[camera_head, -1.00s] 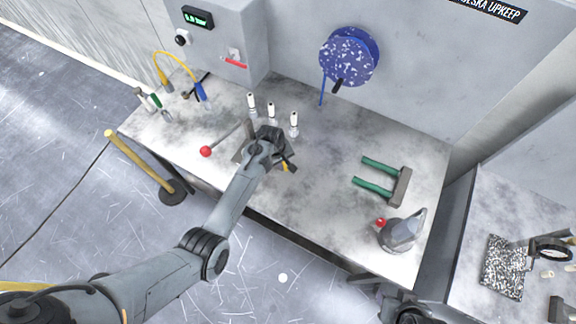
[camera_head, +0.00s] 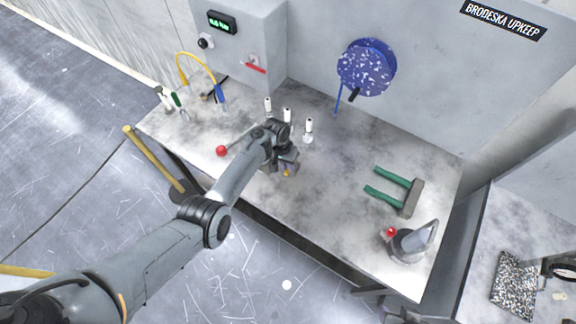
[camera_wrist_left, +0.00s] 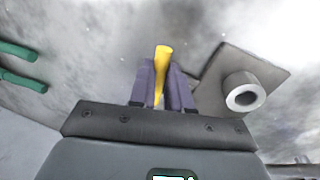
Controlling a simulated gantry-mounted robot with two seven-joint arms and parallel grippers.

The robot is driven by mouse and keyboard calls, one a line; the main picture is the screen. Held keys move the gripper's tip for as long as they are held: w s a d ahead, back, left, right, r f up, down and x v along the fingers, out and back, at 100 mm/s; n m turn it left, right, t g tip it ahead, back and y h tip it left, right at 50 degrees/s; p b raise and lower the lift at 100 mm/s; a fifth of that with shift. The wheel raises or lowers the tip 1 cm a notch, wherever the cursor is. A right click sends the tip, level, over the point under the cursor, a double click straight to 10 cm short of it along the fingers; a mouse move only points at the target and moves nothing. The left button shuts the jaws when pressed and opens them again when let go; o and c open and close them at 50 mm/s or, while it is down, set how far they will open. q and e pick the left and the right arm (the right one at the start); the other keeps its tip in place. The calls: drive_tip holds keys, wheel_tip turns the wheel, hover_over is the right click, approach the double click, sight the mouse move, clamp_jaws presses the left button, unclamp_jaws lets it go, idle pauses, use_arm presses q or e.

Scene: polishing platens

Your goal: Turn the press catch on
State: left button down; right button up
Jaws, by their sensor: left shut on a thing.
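The press catch appears to be the small yellow lever (camera_wrist_left: 162,70), upright between the purple-grey fingers of my left gripper (camera_wrist_left: 163,85) in the left wrist view. The fingers are shut on it. In the head view my left gripper (camera_head: 287,163) points down over the middle of the bench, and a bit of the yellow lever (camera_head: 287,173) shows below it. The press is mostly hidden behind my wrist; a rod with a red ball (camera_head: 222,151) sticks out to its left. In the wrist view a grey plate with a hollow cylinder (camera_wrist_left: 243,93) lies right of the fingers.
Several white-topped posts, one (camera_head: 309,128), stand just behind the gripper. A green-handled tool (camera_head: 395,190) and a grey device with a red knob (camera_head: 413,240) lie to the right. Bench between is clear.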

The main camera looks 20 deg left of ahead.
use_arm(q)
drive_tip(key=shift+a+m, duration=0.25)
drive_tip(key=shift+m, duration=0.35)
drive_tip(key=c, duration=1.1)
unclamp_jaws()
drive_tip(key=shift+r, duration=0.1)
drive_tip(key=shift+w+a+r+p, duration=0.1)
drive_tip(key=shift+a+r+p, duration=0.25)
drive_tip(key=shift+r, duration=1.35)
drive_tip(key=shift+w+a+r+p, duration=0.1)
drive_tip(key=shift+a+r+p, duration=0.2)
drive_tip(key=shift+r, duration=1.45)
drive_tip(key=shift+a+r+p, duration=0.2)
drive_tip(key=shift+a+r, duration=0.2)
drive_tip(key=shift+r, duration=1.3)
